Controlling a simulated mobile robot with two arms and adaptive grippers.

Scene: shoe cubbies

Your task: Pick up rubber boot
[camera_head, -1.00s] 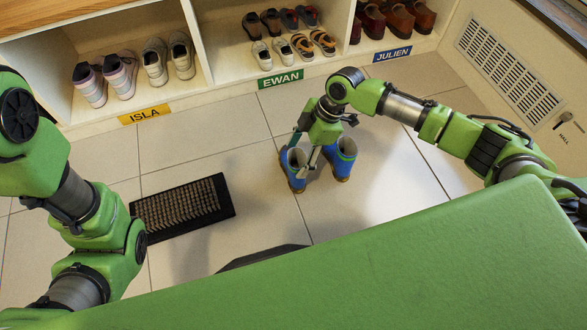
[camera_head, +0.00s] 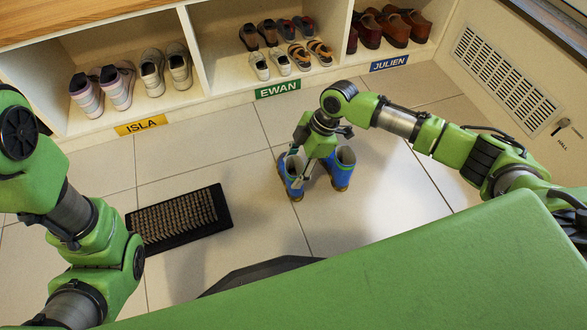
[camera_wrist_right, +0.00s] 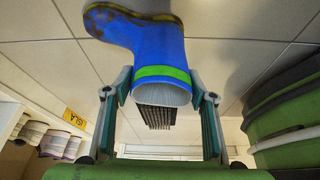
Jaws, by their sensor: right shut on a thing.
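Two blue rubber boots stand side by side on the tiled floor in the head view, the left boot (camera_head: 283,173) and the right boot (camera_head: 342,173). My right gripper (camera_head: 298,170) reaches down from above and is shut on the left boot at its top. In the right wrist view the held boot (camera_wrist_right: 155,45) is blue with a green band and brown sole, its open top between the two fingers (camera_wrist_right: 166,90). Whether its sole still touches the floor I cannot tell. My left arm shows at the left, but its gripper is out of view.
A shoe cubby (camera_head: 222,94) runs along the back, with labels ISLA (camera_head: 141,125), EWAN (camera_head: 277,89) and JULIEN (camera_head: 389,63) and several shoes inside. A dark doormat (camera_head: 178,217) lies left of the boots. A vented wall (camera_head: 505,72) stands at the right. Floor around the boots is clear.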

